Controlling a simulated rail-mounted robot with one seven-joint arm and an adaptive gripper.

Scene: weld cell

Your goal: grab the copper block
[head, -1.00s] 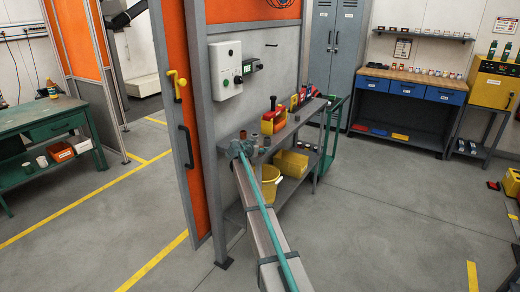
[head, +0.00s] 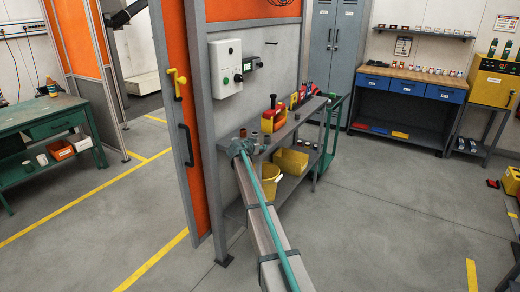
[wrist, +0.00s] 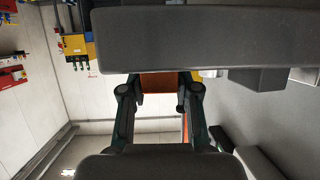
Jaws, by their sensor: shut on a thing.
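In the wrist view, the copper block (wrist: 157,83) shows as an orange-brown face between the two dark fingertips of my gripper (wrist: 158,92). The fingers are shut on it from left and right. A dark grey bar across the view hides the block's upper part. In the head view, the end of my arm is at the near end of the grey shelf unit (head: 290,143). The copper block cannot be made out clearly there, and my fingers are hard to see at that size.
The shelf unit holds a red and yellow item (head: 273,118) and small dark cylinders on top. A yellow bucket (head: 270,185) and a yellow bin (head: 290,160) are below. An orange-panelled wall with a grey post (head: 205,140) stands close on the left. The floor to the right is open.

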